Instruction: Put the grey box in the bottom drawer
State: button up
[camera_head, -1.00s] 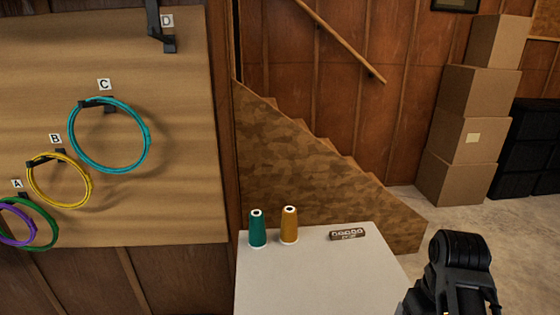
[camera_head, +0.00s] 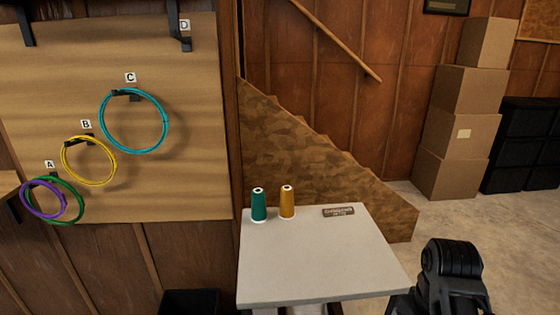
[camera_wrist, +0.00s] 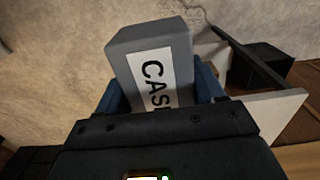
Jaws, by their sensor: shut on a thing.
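The grey box (camera_wrist: 150,42) shows in the wrist view, with a white label whose visible letters read "CAS". My gripper (camera_wrist: 160,92) is shut on it, with a blue finger on each side. The lower end of the box is hidden behind the gripper's dark body. In the head view part of my arm is at the lower right, and the grey box cannot be made out there. No bottom drawer can be clearly made out. A black stacked unit (camera_head: 523,150) stands at the far right, but I cannot tell whether it has drawers.
A white table (camera_head: 310,265) holds a green spool (camera_head: 258,205), an orange spool (camera_head: 287,203) and a small sign (camera_head: 338,212). A black bin (camera_head: 190,302) is on the floor left of it. Stacked cartons (camera_head: 465,130) stand by the stairs. Floor to the right is clear.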

jog(key=a+f+b, duration=0.1)
jog(key=a+f, duration=0.7)
jog(key=f, duration=0.1)
jog(key=shift+s+a, duration=0.2)
jog(key=shift+s, duration=0.15)
jog(key=shift+r, duration=0.1)
dwell(0.4)
